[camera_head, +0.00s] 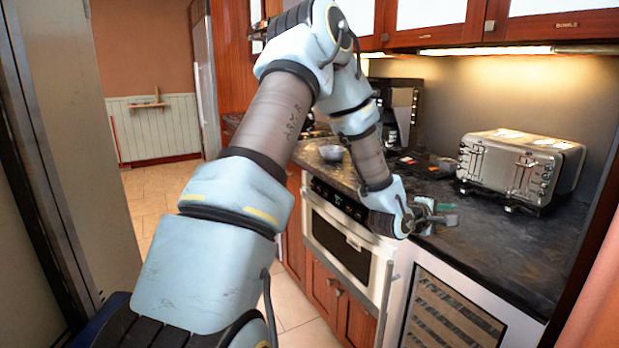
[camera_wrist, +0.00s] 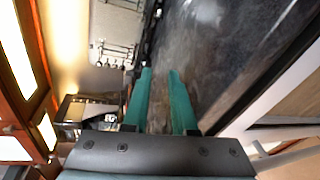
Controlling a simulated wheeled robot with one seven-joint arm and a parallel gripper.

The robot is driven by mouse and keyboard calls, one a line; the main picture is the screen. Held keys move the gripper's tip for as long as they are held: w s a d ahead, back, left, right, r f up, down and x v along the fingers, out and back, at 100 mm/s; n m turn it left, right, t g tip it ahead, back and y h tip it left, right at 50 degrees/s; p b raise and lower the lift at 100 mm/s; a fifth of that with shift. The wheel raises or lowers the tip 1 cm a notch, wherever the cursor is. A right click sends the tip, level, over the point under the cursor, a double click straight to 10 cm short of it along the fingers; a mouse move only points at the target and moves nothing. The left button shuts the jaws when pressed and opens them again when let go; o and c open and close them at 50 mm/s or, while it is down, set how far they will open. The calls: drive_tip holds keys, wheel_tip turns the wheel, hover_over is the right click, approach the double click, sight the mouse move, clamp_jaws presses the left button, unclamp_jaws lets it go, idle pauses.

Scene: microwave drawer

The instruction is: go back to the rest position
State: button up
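My gripper (camera_head: 440,213) is above the front part of the dark countertop (camera_head: 510,255), in front of the toaster in the head view. In the wrist view the two green fingers of my gripper (camera_wrist: 160,75) stand apart, with nothing between them. The white microwave drawer (camera_head: 318,228) is below the counter, to the left of my gripper in the head view. Its front looks shut. My arm hides part of the counter.
A silver toaster (camera_head: 520,165) stands on the counter and also shows in the wrist view (camera_wrist: 115,35). A metal bowl (camera_head: 332,153) and a coffee machine (camera_head: 402,105) stand further back. Wooden cabinets (camera_head: 545,27) hang above. Tiled floor (camera_head: 148,190) is free at the left.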

drive_tip(key=shift+w+a+m, duration=0.25)
drive_tip(key=shift+a+m, duration=0.05)
drive_tip(key=shift+a, duration=0.2)
drive_tip(key=s+a+m+g+y, duration=0.15)
drive_tip(key=a+m+y, duration=0.6)
drive_tip(key=a, duration=1.55)
drive_tip(key=s+a+m+g+y, duration=0.2)
drive_tip(key=s+a+g+y, duration=0.2)
drive_tip(key=s+a, duration=1.1)
drive_tip(key=shift+s+a+r+g+y, duration=0.2)
drive_tip(key=shift+s+a+g+y, duration=0.15)
drive_tip(key=shift+a+g, duration=0.45)
